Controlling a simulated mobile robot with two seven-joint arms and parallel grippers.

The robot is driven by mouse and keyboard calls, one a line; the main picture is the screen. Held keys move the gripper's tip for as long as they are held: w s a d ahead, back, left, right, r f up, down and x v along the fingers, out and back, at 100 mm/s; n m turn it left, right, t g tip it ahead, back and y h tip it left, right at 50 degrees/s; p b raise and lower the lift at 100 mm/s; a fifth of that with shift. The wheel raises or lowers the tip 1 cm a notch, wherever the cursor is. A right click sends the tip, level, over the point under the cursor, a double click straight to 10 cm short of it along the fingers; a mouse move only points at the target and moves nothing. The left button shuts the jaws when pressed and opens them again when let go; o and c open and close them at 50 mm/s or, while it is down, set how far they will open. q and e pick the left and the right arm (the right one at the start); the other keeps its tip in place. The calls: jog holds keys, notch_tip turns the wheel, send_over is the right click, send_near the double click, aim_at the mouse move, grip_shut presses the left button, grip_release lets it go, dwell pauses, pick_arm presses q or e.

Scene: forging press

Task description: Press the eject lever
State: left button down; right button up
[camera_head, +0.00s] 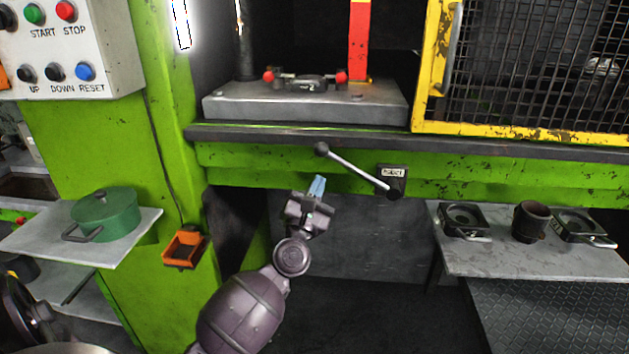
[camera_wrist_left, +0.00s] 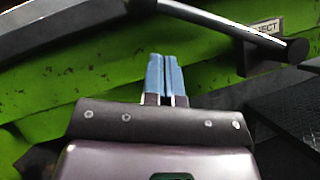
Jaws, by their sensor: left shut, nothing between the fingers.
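The eject lever (camera_head: 355,170) is a silver rod with a dark ball knob at its upper left end and a dark pivot at its lower right. The pivot sits beside a small EJECT plate (camera_head: 393,172) on the green press front. My left gripper (camera_head: 317,186) is shut and empty, with blue fingertips, below the knob and apart from it in the head view. My right gripper is not in view.
A grey die block (camera_head: 305,108) with a red-handled die part rests on the press bed. A yellow mesh guard (camera_head: 530,70) stands at right. A shelf (camera_head: 500,262) with dies and a cup is at lower right. A green pot (camera_head: 104,215) sits on the left shelf.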

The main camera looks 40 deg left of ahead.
pick_arm(q)
jog(key=b+v, duration=0.1)
jog(key=v, duration=0.9)
jog(key=shift+a, duration=0.2)
